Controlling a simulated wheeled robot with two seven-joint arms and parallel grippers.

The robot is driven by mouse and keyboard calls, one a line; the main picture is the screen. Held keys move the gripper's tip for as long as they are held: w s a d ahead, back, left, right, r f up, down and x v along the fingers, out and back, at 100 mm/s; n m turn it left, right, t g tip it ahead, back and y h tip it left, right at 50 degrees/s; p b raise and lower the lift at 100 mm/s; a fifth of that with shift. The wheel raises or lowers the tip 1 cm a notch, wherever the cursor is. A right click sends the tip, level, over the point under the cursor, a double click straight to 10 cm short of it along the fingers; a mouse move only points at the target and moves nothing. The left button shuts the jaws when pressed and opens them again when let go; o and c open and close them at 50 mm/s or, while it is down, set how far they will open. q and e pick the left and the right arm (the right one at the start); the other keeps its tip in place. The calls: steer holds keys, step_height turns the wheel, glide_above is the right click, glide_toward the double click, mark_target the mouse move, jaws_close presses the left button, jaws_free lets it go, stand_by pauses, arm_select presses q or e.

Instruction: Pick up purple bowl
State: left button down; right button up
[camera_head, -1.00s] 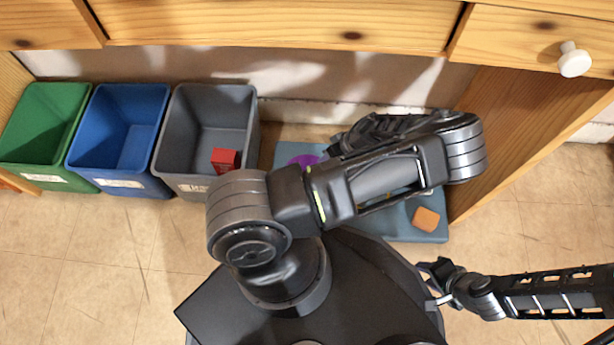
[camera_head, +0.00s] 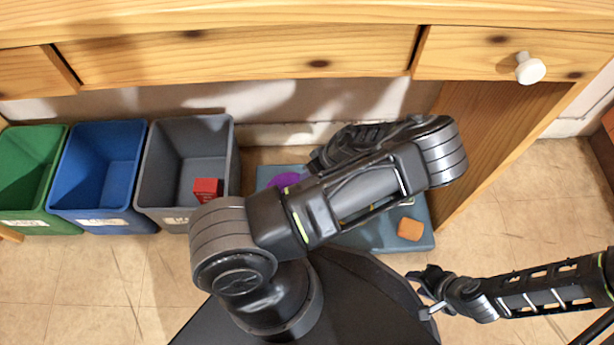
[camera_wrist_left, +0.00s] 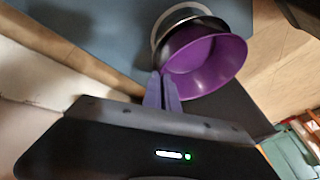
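The purple bowl (camera_wrist_left: 210,65) fills the upper middle of the left wrist view, its hollow side facing the camera. In the head view only a small purple part (camera_head: 284,181) shows beside my left arm, over the left of the blue-grey mat (camera_head: 385,238). My left gripper's fingers (camera_wrist_left: 162,78) are close together at the bowl's near rim and appear shut on it. In the head view the arm hides these fingertips. My right gripper (camera_head: 428,283) is away from the bowl, at the lower right; its fingers are too small to read.
A dark round item with a pale rim (camera_wrist_left: 158,32) shows behind the bowl. An orange block (camera_head: 410,229) lies on the mat. Green (camera_head: 30,170), blue (camera_head: 100,165) and grey (camera_head: 185,150) bins stand left; the grey one holds a red block (camera_head: 207,190). A wooden drawer unit (camera_head: 240,55) overhangs the mat.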

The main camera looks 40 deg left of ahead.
arm_select(q)
step_height(320, 180, up, 5)
steer(key=p, duration=0.2)
steer(key=w+d+p, duration=0.1)
steer(key=w+d, duration=0.3)
steer(key=d, duration=0.4)
steer(key=w+d+p, duration=0.1)
steer(key=w+d, duration=0.3)
steer(key=d, duration=0.4)
steer(key=shift+f, duration=0.35)
